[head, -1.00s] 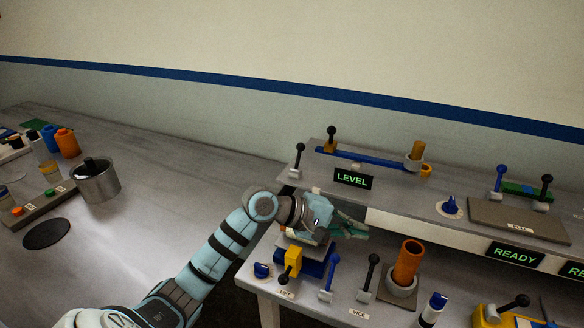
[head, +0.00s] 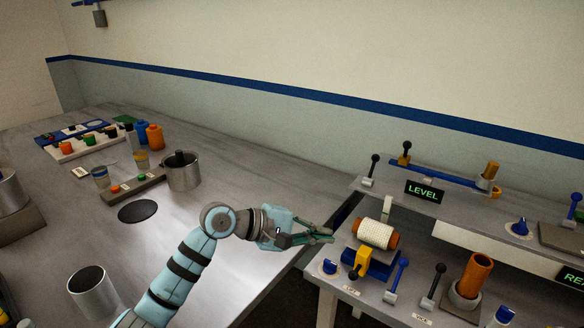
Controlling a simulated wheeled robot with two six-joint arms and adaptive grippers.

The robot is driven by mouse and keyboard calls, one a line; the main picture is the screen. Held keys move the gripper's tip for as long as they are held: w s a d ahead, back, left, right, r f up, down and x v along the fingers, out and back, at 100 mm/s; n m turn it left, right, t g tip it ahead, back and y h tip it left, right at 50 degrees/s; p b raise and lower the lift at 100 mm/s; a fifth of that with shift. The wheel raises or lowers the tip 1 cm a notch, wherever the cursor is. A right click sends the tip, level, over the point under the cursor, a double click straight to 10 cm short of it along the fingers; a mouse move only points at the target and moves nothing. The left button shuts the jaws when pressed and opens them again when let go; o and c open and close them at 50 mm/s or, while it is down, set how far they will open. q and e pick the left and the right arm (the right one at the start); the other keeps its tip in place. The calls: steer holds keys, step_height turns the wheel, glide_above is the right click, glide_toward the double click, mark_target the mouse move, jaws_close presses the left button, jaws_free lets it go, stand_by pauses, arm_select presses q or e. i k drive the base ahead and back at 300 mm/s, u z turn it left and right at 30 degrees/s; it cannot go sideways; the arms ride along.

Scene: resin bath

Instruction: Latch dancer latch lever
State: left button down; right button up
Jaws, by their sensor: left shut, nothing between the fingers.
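The task names a dancer latch lever, and no readable label marks it. A black-knobbed lever (head: 372,168) stands roughly upright on a pale base at the left end of the upper shelf. Beside it, a long blue bar (head: 440,174) runs to an orange cylinder at its right end. An orange block with a black knob (head: 404,155) is near the bar's left end. My left gripper (head: 328,236) is shut and empty, left of the white spool and apart from these levers. My right gripper is out of view.
The white spool with orange ends (head: 376,234) sits above a blue block. A blue lever (head: 397,281), a black lever (head: 434,284) and an orange tube (head: 474,275) stand on the lower shelf. A green LEVEL display (head: 424,192) fronts the upper shelf. The left table (head: 240,180) has free room.

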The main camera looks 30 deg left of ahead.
mark_target(375, 158)
steer(key=u, duration=0.2)
steer(key=k, duration=0.25)
steer(key=u, duration=0.65)
steer(key=i, duration=0.85)
steer(key=z, duration=0.4)
steer(key=i, duration=0.7)
steer(key=z, duration=0.65)
